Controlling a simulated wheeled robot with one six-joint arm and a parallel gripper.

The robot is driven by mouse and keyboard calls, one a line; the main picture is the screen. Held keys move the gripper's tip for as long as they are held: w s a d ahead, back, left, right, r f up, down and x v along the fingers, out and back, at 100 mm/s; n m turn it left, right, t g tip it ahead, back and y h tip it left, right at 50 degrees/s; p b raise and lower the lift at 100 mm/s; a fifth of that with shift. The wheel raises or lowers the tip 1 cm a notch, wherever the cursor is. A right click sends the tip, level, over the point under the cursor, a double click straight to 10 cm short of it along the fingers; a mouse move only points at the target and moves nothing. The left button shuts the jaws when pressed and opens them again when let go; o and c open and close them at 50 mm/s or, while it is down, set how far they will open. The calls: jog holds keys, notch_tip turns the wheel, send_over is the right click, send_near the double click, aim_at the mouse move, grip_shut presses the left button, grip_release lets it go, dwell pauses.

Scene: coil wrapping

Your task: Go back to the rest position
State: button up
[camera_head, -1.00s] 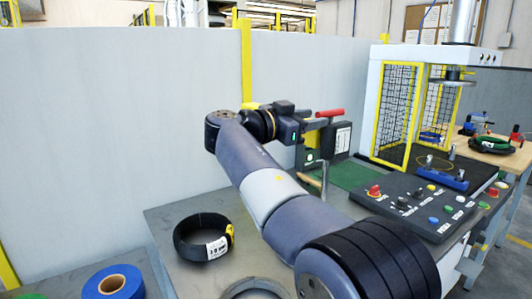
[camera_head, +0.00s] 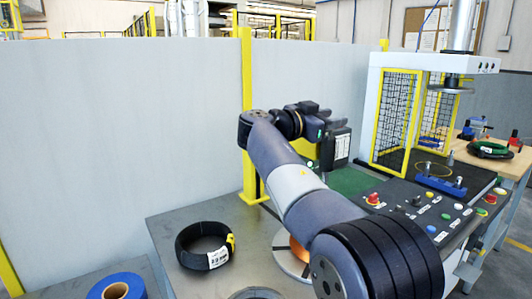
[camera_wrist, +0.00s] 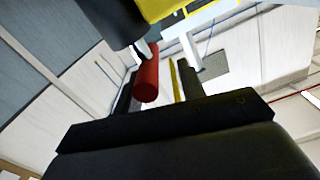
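My gripper (camera_head: 338,118) is at the end of my raised arm, above the back of the metal table. In the wrist view my gripper's two dark fingers (camera_wrist: 160,85) stand apart. A red cylindrical handle (camera_wrist: 146,80) shows between them, nearer the left finger, with a clear gap to the right one. I cannot tell whether it touches the left finger. In the head view this handle is hidden behind my gripper. A black coil (camera_head: 190,258) with a white label lies on the table, well apart from my gripper.
A round plate (camera_head: 283,262) with an orange glow lies beside my arm. Blue tape (camera_head: 105,290) is at lower left. A control panel (camera_head: 405,205) and yellow-framed press (camera_head: 383,120) stand at right.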

jog(key=shift+r+p, duration=10.2)
jog(key=shift+p, duration=1)
jog(key=b+v, duration=0.3)
jog(key=v, duration=0.5)
jog(key=shift+f, duration=0.25)
jog(key=shift+b, duration=0.3)
